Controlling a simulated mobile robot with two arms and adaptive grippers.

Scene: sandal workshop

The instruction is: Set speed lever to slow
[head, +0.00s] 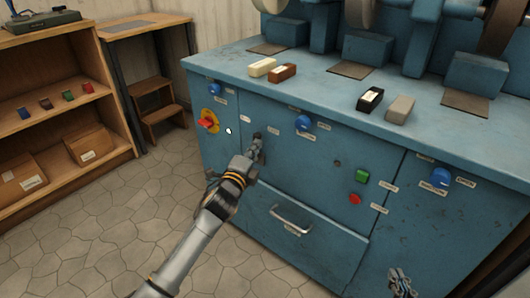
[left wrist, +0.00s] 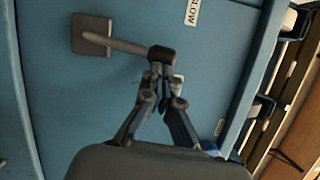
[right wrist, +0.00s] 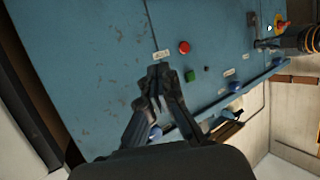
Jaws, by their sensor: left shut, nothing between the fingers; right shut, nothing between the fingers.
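The speed lever is a grey rod with a dark knob (left wrist: 161,54) on a square plate (left wrist: 92,34), fixed to the blue machine front. In the left wrist view the rod points right, towards my left gripper (left wrist: 160,75). A white SLOW label (left wrist: 193,12) is above and to the right of the knob. My left gripper is shut and empty, its fingertips at the knob; I cannot tell if they touch it. In the head view my left gripper (head: 258,138) hides most of the lever. My right gripper (head: 402,278) is shut and empty before the lower right panel; it also shows in the right wrist view (right wrist: 157,78).
The blue machine front (head: 220,165) carries a red switch (head: 207,123), blue knobs (head: 303,123), a green button (head: 362,176), a red button (head: 355,199) and a drawer handle (head: 291,218). A wooden shelf (head: 70,50) stands left; the floor between is clear.

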